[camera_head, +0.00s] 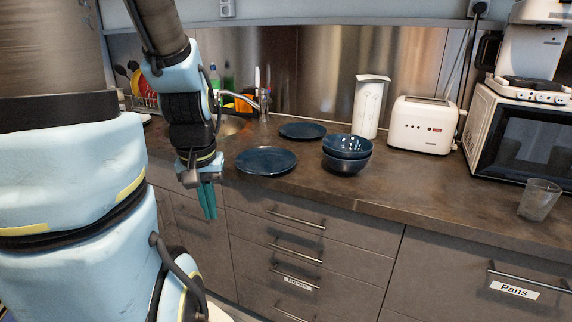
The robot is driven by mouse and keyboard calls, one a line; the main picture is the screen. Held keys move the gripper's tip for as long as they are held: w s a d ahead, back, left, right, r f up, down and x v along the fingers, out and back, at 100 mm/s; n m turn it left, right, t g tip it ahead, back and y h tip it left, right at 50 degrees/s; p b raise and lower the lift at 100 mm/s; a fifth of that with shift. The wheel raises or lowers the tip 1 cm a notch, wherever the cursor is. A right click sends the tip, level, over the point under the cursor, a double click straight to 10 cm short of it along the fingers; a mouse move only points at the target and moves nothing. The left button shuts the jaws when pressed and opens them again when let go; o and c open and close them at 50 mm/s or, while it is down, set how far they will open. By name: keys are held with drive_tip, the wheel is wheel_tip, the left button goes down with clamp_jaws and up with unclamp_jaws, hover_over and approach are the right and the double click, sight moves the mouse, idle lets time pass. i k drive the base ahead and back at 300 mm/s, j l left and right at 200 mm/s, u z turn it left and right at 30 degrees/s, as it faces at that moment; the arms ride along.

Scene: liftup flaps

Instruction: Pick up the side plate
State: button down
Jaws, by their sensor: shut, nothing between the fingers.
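Two dark blue plates lie flat on the brown counter. One plate (266,161) is near the counter's front edge; the other plate (302,131) lies farther back and looks smaller. I cannot tell for certain which is the side plate. My gripper (208,214) points down with its teal fingers together and empty. In the picture it is left of the front plate and below it, in front of the drawer fronts. It is apart from both plates.
Two stacked dark blue bowls (346,153) stand right of the plates. A white jug (371,106), a toaster (421,124), a microwave (520,140) and a glass (539,200) stand farther right. A sink tap (263,100) is behind. Drawers with bar handles (297,217) are below the counter (420,185).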

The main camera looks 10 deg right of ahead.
sight(261, 160)
drive_tip(key=i+j+z, duration=0.45)
drive_tip(key=j, duration=0.15)
drive_tip(key=j+z, duration=0.25)
drive_tip(key=i+j+z, duration=0.2)
drive_tip(key=j, duration=0.3)
drive_tip(key=i+j, duration=0.1)
drive_tip(key=j, duration=0.35)
drive_tip(key=i+j, duration=0.15)
drive_tip(key=j, duration=0.25)
drive_tip(key=i+j, duration=0.1)
drive_tip(key=j, duration=0.35)
